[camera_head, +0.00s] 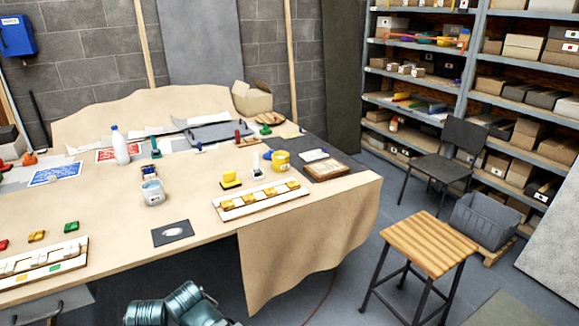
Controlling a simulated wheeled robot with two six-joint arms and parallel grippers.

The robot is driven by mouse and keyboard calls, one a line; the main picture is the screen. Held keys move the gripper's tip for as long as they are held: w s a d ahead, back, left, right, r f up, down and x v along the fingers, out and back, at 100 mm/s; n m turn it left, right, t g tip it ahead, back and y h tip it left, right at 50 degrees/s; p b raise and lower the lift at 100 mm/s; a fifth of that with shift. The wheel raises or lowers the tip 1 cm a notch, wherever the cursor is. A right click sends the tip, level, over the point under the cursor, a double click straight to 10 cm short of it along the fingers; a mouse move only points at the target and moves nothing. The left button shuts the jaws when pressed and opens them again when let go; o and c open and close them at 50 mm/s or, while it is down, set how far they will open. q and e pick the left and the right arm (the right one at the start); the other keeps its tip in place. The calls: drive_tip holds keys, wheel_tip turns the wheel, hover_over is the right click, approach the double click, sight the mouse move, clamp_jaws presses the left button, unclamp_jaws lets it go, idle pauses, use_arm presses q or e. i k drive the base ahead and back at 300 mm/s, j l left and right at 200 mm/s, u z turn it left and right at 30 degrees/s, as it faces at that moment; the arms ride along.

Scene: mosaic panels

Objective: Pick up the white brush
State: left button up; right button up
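A small white upright thing (257,163), which looks like the white brush with its handle up, stands on the cloth-covered table (200,215). It is just left of a yellow cup (280,161) and behind a yellow block (231,180). It is small in the picture, so its bristles cannot be made out. Nothing holds it. Similar upright things with a teal handle (155,147) and a red handle (239,134) stand farther back. Neither of my grippers can be made out; grey-teal rounded parts at the bottom edge look like my own arm.
A tray of yellow pieces (262,200) lies in front of the brush. A whitish pot (153,192), white bottle (120,146) and dark card (173,232) are to its left. A framed panel (327,170) lies right. A wooden stool (427,244) stands beyond the table's right side.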

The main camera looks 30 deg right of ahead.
sight(257, 170)
drive_tip(key=i+l+z, duration=0.25)
drive_tip(key=i, duration=0.25)
drive_tip(key=i+l+z, duration=0.1)
drive_tip(key=i+z, duration=0.15)
drive_tip(key=i, duration=0.25)
